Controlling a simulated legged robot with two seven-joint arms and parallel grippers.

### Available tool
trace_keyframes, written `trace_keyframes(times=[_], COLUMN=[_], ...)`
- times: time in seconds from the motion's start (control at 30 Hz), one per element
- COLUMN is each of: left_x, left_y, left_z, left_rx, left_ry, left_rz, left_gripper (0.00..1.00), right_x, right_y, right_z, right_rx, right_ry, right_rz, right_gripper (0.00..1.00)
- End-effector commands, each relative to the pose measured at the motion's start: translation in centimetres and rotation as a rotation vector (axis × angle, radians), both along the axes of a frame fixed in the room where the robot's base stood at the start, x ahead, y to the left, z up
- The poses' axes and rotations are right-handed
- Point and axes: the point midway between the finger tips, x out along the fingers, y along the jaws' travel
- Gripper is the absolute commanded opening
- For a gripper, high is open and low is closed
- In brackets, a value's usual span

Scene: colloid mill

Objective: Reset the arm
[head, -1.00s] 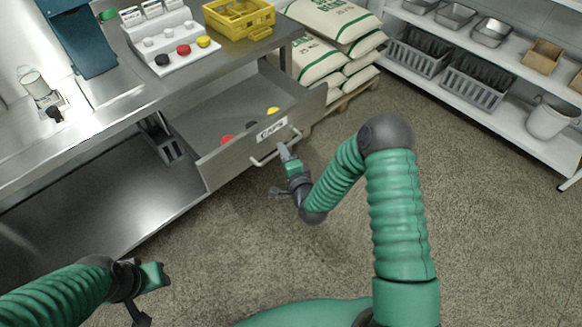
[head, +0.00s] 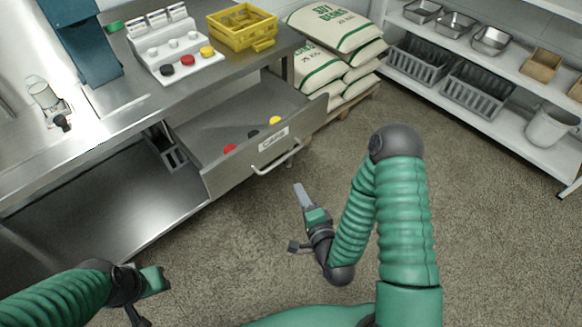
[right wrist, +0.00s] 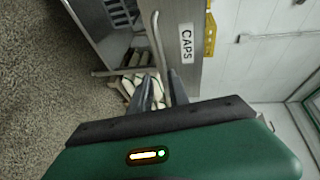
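My right gripper (head: 301,190) hangs over the floor in front of the open drawer (head: 225,175), below and apart from its handle (head: 277,163). In the right wrist view its two fingers (right wrist: 161,88) stand apart with nothing between them. The drawer front, labelled CAPS, also shows there (right wrist: 188,65). My left gripper (head: 155,281) is at the lower left of the head view, over the floor; its fingers are too unclear to read.
Red, black and yellow caps lie in the drawer. A steel counter (head: 120,125) holds a white cap rack (head: 195,66) and a yellow crate (head: 242,40). Stacked sacks (head: 335,60) and a shelf unit (head: 490,105) stand behind. Floor at centre is clear.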

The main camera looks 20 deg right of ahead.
Motion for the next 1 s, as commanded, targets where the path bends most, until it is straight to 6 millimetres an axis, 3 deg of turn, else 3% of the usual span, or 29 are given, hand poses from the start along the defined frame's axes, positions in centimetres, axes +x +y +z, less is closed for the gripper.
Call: trace_keyframes(times=[0.23, 0.43, 0.63, 0.97, 1.0], left_x=[0.0, 0.0, 0.0, 0.0, 0.0], left_y=[0.0, 0.0, 0.0, 0.0, 0.0], left_z=[0.0, 0.0, 0.0, 0.0, 2.1], left_rx=[0.0, 0.0, 0.0, 0.0, 0.0], left_ry=[0.0, 0.0, 0.0, 0.0, 0.002], left_rz=[0.0, 0.0, 0.0, 0.0, 0.0], left_gripper=[0.36, 0.36, 0.36, 0.36, 0.36], right_x=[0.7, 0.8, -3.4, -12.2, -12.6], right_y=[0.8, 2.0, 1.3, 1.8, 1.8], right_z=[-0.4, -1.6, 0.0, 5.4, 7.6], right_rx=[-0.109, -0.583, -0.929, -1.113, -1.114], right_ry=[0.07, 0.396, 0.696, 0.934, 0.944], right_rz=[0.077, 0.391, 0.693, 1.11, 1.131], right_gripper=[0.21, 0.21, 0.21, 0.21, 0.21])
